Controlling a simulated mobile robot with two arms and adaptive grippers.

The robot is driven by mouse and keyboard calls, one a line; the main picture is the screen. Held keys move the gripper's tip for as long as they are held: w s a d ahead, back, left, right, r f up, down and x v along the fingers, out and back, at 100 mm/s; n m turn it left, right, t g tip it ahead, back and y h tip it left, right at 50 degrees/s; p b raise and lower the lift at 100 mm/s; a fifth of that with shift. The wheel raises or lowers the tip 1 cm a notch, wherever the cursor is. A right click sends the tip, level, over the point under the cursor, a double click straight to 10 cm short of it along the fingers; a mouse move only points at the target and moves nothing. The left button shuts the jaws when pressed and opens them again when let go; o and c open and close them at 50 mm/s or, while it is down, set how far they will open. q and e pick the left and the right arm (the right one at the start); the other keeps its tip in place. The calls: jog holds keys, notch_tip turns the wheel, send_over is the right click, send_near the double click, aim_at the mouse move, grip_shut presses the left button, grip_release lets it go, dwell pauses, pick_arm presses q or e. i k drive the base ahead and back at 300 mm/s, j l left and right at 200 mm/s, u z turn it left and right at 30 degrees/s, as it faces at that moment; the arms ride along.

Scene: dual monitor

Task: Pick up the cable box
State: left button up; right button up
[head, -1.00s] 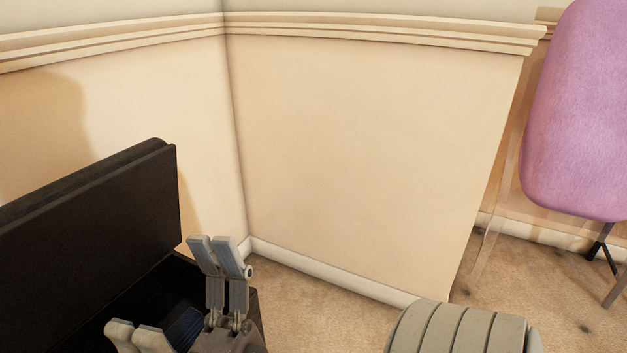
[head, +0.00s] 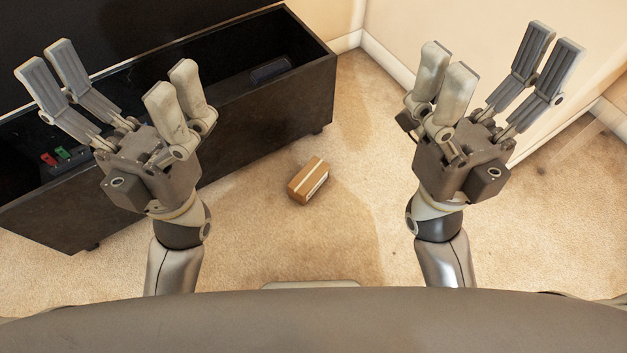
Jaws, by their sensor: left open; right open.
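A small brown cardboard box (head: 307,181), with a pale tape strip and a white label on its side, lies on the carpet between my two grippers; I take it for the cable box. My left gripper (head: 120,95) is open and empty, raised up left of the box, in front of the dark cabinet. My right gripper (head: 490,85) is open and empty, raised up right of the box. Neither gripper touches the box.
A dark open cabinet (head: 293,82) stands at the left and back. Inside are a dark device (head: 271,70) and small red and green items (head: 55,157). Cream walls (head: 440,22) meet in a corner behind. The carpet (head: 300,245) around the box is clear.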

aim_at(307, 182)
jog(key=l+u, duration=0.1)
jog(key=u, duration=0.8)
jog(key=l+u, duration=0.4)
jog(key=l, duration=0.2)
jog(key=l+u, duration=0.4)
jog(key=l, duration=0.2)
jog(key=k+l+u, duration=0.2)
jog(key=l+u, duration=0.25)
jog(key=i+l, duration=0.1)
jog(key=l, duration=0.55)
jog(key=i, duration=0.05)
